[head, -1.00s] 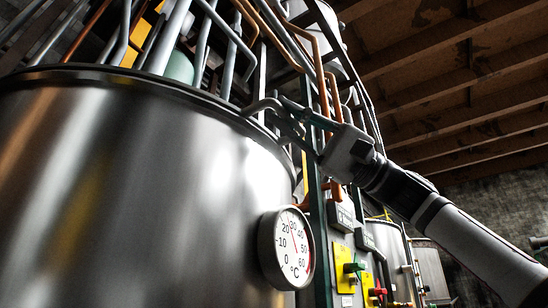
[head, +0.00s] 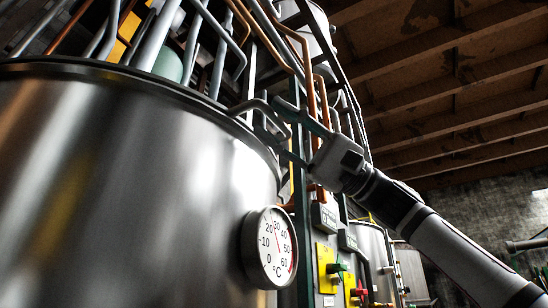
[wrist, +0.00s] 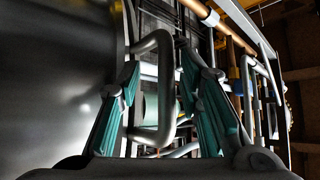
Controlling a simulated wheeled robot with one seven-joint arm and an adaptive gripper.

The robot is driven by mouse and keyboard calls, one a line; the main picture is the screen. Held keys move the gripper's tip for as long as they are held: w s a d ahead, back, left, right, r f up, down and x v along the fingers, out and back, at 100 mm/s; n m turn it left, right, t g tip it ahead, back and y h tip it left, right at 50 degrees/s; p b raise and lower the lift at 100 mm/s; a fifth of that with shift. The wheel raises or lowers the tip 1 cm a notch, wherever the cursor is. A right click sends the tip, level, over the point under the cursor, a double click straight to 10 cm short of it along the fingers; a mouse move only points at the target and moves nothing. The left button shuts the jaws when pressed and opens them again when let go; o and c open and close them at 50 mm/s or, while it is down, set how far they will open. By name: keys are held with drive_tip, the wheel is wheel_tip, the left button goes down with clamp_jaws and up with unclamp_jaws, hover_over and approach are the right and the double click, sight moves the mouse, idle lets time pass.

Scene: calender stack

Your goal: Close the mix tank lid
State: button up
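The mix tank (head: 130,180) is a large shiny metal drum filling the left of the head view. A bent grey bar handle (head: 262,106) sticks out from its upper right rim. My gripper (head: 281,130) is open at this handle, one finger above it and one below. In the wrist view, the handle (wrist: 166,85) stands between the two teal-padded fingers of my gripper (wrist: 158,70), with gaps at both sides. A dark curved metal surface (wrist: 60,80) fills the left there. The lid's own surface cannot be made out clearly, and the tank's top is seen from below.
A round dial thermometer (head: 269,248) sticks out from the tank's right side. Grey and copper pipes (head: 305,60) crowd above and behind the handle. A dark green post (head: 300,215) and yellow valve plates (head: 326,268) stand at the right. Smaller tanks (head: 372,245) are further back.

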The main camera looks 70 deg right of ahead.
drive_tip(key=v, duration=1.1)
drive_tip(key=shift+s+d+f, duration=0.1)
